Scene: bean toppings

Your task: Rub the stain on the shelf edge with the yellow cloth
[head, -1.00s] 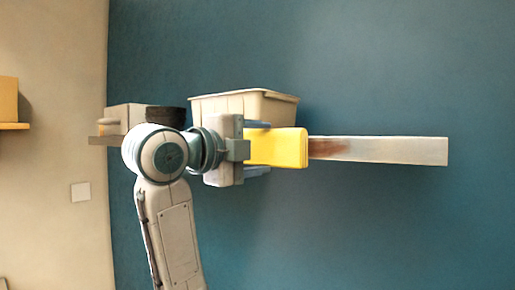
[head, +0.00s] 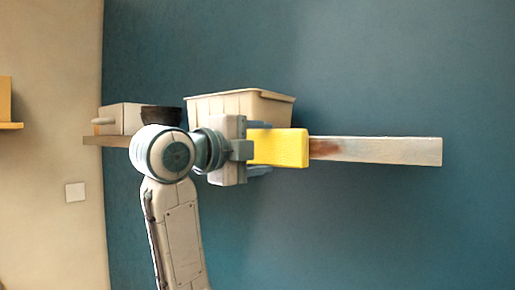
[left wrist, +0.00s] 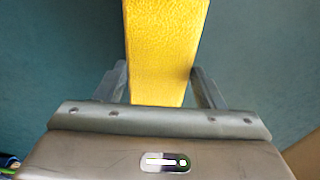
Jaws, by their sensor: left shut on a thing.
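The yellow cloth (head: 280,148) looks like a folded block in the head view, in front of the shelf's front edge. My left gripper (head: 262,150) is shut on it, one finger above and one below. The cloth also fills the middle of the left wrist view (left wrist: 164,50), between the fingers of my left gripper (left wrist: 163,82). The reddish-brown stain (head: 323,147) shows on the pale shelf edge (head: 395,151), just right of the cloth. Any part of the stain behind the cloth is hidden. I cannot tell whether the cloth touches the edge. My right gripper is not in view.
A cream bin (head: 238,105) stands on the shelf behind my left gripper. A dark bowl (head: 161,117) and a pale box (head: 121,117) with a handle stand farther left. The shelf edge right of the stain is clear.

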